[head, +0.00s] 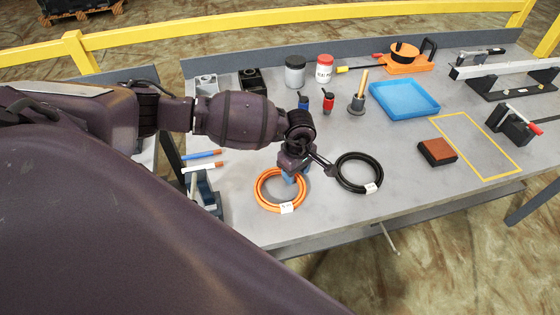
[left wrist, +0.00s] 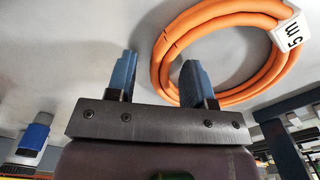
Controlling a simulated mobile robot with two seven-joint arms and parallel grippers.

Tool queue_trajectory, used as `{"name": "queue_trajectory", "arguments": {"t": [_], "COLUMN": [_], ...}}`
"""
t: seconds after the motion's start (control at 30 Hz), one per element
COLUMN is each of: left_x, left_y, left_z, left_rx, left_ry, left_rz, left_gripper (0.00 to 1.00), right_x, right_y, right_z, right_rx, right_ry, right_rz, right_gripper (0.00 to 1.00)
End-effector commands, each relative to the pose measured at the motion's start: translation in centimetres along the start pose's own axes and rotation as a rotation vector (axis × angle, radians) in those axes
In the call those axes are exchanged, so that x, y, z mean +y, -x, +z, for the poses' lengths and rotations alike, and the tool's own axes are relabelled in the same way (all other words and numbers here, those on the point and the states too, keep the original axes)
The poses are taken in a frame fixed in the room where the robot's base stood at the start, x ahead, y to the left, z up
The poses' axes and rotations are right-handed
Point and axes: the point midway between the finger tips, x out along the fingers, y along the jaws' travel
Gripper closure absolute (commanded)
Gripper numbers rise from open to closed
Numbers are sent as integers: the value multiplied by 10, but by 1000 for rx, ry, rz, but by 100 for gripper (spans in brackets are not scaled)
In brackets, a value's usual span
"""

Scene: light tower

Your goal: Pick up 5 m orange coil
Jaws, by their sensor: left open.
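The orange coil (head: 262,194) lies flat on the grey bench near its front edge. Its white tag reads "5 m" in the left wrist view, where the coil (left wrist: 164,58) fills the upper right. My left gripper (head: 292,177) is over the coil's far side and hides part of it. In the left wrist view my left gripper (left wrist: 158,75) has its two blue fingers apart with nothing between them. The right finger overlaps the coil's near-left rim in the picture; I cannot tell whether it touches. My right gripper is not in view.
A black coil (head: 341,181) with a white tag lies just right of the orange one.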

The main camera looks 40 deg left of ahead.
Motion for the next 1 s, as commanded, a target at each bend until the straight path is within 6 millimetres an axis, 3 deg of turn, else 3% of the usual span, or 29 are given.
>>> {"name": "queue_trajectory", "arguments": {"t": [0.27,0.5,0.6,1.0], "left_x": [0,0,0,1], "left_y": [-3,-2,-2,3], "left_z": [0,0,0,0], "left_rx": [0,0,0,0], "left_ry": [0,0,0,0], "left_rz": [1,1,1,3], "left_gripper": [52,89,100,100], "right_x": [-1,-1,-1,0], "right_y": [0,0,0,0], "right_z": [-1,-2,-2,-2], "right_rx": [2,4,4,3], "right_ry": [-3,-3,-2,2], "right_rz": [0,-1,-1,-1], "right_gripper": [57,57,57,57]}}
